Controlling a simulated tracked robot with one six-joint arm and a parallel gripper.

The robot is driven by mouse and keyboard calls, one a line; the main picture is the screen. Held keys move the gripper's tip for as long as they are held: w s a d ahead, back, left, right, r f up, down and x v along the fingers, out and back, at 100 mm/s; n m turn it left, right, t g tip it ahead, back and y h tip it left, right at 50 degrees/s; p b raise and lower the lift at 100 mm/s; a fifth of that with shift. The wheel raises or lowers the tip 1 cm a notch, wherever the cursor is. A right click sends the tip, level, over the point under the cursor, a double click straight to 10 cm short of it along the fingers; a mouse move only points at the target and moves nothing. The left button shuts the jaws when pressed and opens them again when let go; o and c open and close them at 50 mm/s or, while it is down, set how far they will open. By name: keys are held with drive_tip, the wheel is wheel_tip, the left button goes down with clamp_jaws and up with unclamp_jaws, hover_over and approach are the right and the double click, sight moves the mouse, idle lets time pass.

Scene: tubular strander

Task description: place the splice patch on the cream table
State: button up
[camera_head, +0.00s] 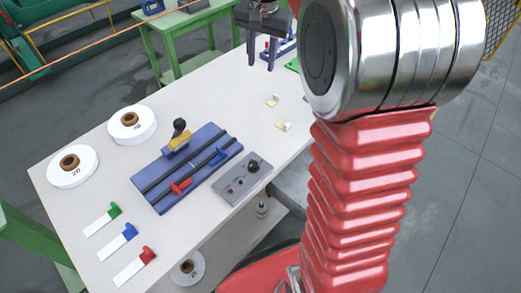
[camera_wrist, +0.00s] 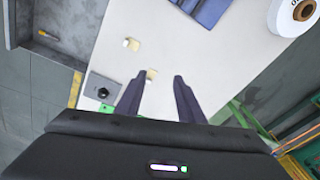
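The cream table (camera_head: 227,90) fills the middle of the head view and also shows in the wrist view (camera_wrist: 225,65). Two small pale pieces with yellowish parts lie on it, one farther (camera_head: 272,101) and one nearer (camera_head: 284,126). They look like splice patches, but I cannot tell which is meant. In the wrist view one piece (camera_wrist: 131,44) lies beyond the fingers and the other (camera_wrist: 151,75) appears near the left fingertip. My gripper (camera_head: 261,67) is above the table's far part, fingers pointing down. In the wrist view my gripper (camera_wrist: 159,77) is open, with nothing held.
A blue splicing fixture (camera_head: 159,184) with red and blue clamps sits mid-table, beside a grey control box (camera_head: 242,180). Two white tape rolls (camera_head: 132,125) (camera_head: 73,167) and several coloured-tipped strips (camera_head: 118,242) lie left. A green table (camera_head: 178,29) stands behind.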

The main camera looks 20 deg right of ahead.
drive_tip(key=s+a+r+n+t, duration=0.1)
drive_tip(key=s+a+n, duration=0.1)
drive_tip(key=s+a, duration=0.35)
drive_tip(key=s+a+r+n+t, duration=0.1)
drive_tip(key=s+a+r+n, duration=0.1)
drive_tip(key=s, duration=0.7)
drive_tip(key=s+a+f+n, duration=0.2)
drive_tip(key=s+f, duration=0.1)
drive_tip(key=s, duration=0.3)
drive_tip(key=s+a+f+n+t, duration=0.1)
drive_tip(key=s+a+f+n, duration=0.1)
drive_tip(key=s, duration=0.4)
drive_tip(key=shift+s+a+f+n+t, duration=0.3)
drive_tip(key=shift+a+f+n, duration=0.1)
drive_tip(key=shift+f, duration=0.2)
drive_tip(key=shift+c, duration=0.5)
